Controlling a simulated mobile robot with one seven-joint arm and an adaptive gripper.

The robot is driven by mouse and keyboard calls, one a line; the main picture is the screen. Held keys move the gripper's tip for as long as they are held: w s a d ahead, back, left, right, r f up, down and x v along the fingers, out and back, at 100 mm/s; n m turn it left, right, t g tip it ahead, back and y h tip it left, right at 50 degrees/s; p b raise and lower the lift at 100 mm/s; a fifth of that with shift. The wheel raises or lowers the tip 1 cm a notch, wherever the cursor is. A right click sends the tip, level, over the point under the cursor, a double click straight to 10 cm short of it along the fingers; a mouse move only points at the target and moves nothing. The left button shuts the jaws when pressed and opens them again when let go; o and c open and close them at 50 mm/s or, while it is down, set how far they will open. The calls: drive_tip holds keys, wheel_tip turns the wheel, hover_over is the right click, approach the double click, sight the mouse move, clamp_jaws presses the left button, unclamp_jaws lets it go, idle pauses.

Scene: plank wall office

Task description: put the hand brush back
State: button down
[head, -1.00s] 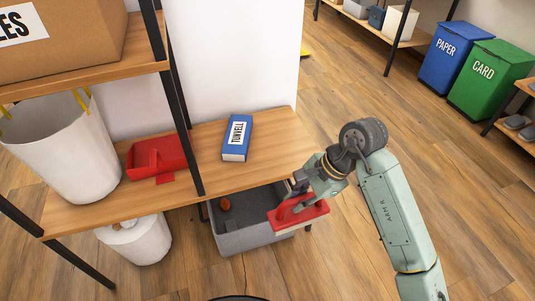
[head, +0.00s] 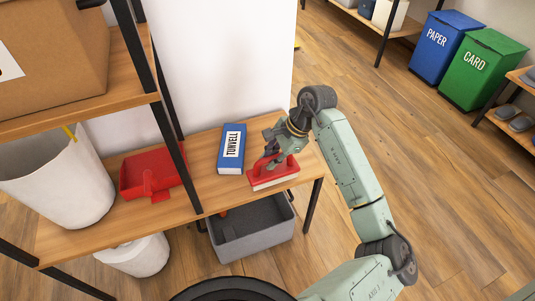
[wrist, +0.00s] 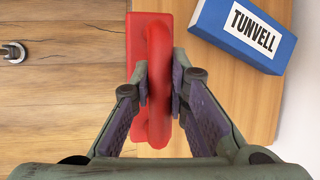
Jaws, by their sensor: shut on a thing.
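The hand brush (head: 272,173) is red with pale bristles below. My gripper (head: 277,150) is shut on its red handle, over the right end of the wooden shelf (head: 205,180). In the wrist view the brush (wrist: 140,60) lies lengthwise between my fingers (wrist: 160,90), its handle pinched between the two pads. The bristles are at the shelf surface or just above it; I cannot tell whether they touch. The red dustpan (head: 150,172) sits on the same shelf to the left, beyond the blue box.
A blue box marked TUNVELL (head: 231,149) stands just left of the brush. A grey bin (head: 250,232) is under the shelf. A black shelf post (head: 160,120) rises in front of the dustpan. A white basket (head: 55,180) stands at the far left.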

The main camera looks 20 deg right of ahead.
drive_tip(key=w+f+p, duration=0.1)
drive_tip(key=w+f, duration=0.2)
drive_tip(key=f, duration=0.1)
drive_tip(key=shift+w+p, duration=0.15)
drive_tip(key=shift+p, duration=0.25)
drive_tip(key=shift+f, duration=0.1)
drive_tip(key=c, duration=1.6)
unclamp_jaws()
drive_tip(key=shift+o, duration=0.2)
drive_tip(key=b+v, duration=0.3)
drive_tip(key=v, duration=0.9)
drive_tip(key=shift+r, duration=0.2)
